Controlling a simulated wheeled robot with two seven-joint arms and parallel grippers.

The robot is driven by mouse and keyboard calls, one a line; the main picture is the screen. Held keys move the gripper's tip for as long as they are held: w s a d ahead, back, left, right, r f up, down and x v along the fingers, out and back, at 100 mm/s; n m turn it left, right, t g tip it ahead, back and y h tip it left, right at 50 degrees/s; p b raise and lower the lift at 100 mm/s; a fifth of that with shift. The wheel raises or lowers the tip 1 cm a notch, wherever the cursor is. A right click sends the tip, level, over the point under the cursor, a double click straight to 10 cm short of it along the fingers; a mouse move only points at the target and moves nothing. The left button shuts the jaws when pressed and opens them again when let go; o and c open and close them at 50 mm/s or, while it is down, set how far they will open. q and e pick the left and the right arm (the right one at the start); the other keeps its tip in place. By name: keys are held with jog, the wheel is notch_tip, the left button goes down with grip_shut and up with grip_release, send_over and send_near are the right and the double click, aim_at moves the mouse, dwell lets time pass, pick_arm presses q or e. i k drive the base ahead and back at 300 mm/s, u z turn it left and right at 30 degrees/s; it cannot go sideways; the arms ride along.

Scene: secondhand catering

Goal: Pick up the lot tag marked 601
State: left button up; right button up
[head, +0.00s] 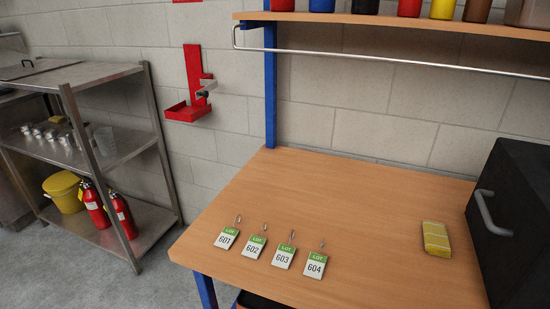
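The lot tag marked 601 (227,238) lies flat on the wooden table (385,215), leftmost in a row near the table's left front part. It is white with a green "LOT" band and a small wire loop at its top. To its right lie similar tags marked 602 (252,245), 603 (283,257) and 604 (314,265). The tags lie apart from each other. Neither of my grippers shows in the head view.
A yellow patterned packet (436,239) and a black case (515,225) with a grey handle sit at the right. A shelf (400,22) with a metal rail (400,62) spans above. A blue post (270,85) rises at the table's back left corner. Steel shelving (115,150) stands left.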

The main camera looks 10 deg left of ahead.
aim_at(228, 236)
jog(key=z, duration=0.25)
jog(key=k, duration=0.25)
jog(key=u, duration=1.15)
jog(key=i, duration=0.6)
jog(key=u, duration=0.3)
